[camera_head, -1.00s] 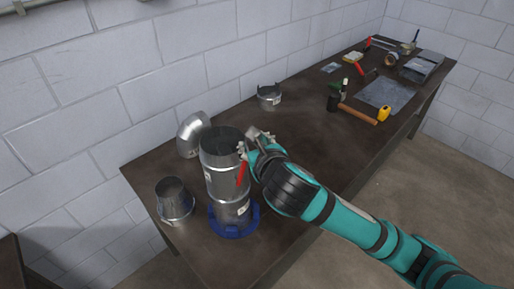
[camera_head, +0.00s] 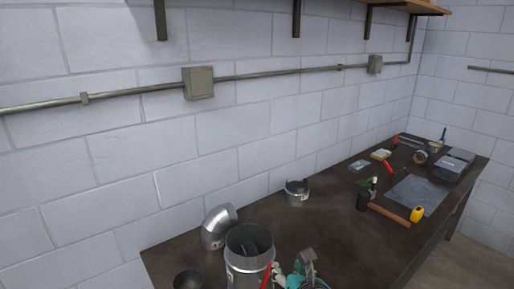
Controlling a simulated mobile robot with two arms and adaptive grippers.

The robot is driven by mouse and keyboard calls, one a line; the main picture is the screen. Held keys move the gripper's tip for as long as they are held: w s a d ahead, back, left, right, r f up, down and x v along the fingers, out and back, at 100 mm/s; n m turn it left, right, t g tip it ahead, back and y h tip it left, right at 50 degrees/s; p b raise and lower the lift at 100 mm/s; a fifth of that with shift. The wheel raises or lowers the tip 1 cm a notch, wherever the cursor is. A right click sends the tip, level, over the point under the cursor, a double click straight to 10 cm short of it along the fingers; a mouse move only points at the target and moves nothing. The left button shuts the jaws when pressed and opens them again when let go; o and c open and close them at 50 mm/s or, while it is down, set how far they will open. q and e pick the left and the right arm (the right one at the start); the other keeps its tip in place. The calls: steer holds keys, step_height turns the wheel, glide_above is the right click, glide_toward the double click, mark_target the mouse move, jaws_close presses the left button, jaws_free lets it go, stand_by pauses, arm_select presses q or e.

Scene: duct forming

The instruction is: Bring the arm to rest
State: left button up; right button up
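A tall grey metal duct cylinder (camera_head: 249,246) stands at the bottom of the head view, open at the top, its lower part cut off by the frame. My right gripper (camera_head: 292,268) is at the bottom edge, just right of the duct's rim. Only its grey and teal upper parts show, and I cannot tell whether its fingers are open or touch the duct. A narrow red piece (camera_head: 267,276) shows between the gripper and the duct. My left gripper is not in view.
On the dark table (camera_head: 340,240) are a metal elbow (camera_head: 218,227), a small duct collar (camera_head: 297,192), a hammer (camera_head: 390,215), a yellow tool (camera_head: 417,214) and a grey sheet (camera_head: 418,193). A block wall with a conduit and shelf (camera_head: 400,6) stands behind. The table's middle is clear.

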steer(key=s+d+f+m+g+h, duration=0.1)
steer(key=s+d+f+m+g, duration=0.25)
steer(key=s+f+m, duration=0.6)
steer(key=s+d+f+m+g, duration=0.2)
steer(key=s+d+f+m, duration=0.3)
steer(key=m, duration=0.7)
steer(key=s+d+f+m+g+h, duration=0.1)
steer(key=s+d+f+m+g, duration=0.2)
steer(key=s+d+f+m, duration=0.5)
steer(key=s+a+f+m+b, duration=0.1)
steer(key=f+b, duration=0.2)
steer(key=f, duration=0.7)
steer(key=s+a+f+m+g+b, duration=0.1)
steer(key=f+b, duration=0.1)
steer(key=f, duration=0.9)
steer(key=a+f+m+b, duration=0.1)
steer(key=a+f+b, duration=0.15)
steer(key=f, duration=0.75)
steer(key=s+d+f+b, duration=0.2)
steer(key=s+f+b, duration=0.1)
steer(key=s+f, duration=0.5)
steer(key=s+d+f+g+b, duration=0.1)
steer(key=s+d+f+b, duration=0.1)
steer(key=s+f, duration=0.7)
step_height(320, 180, down, 7)
steer(key=shift+s+r+n+b, duration=0.2)
steer(key=shift+n+b, duration=0.15)
steer(key=shift+b, duration=0.4)
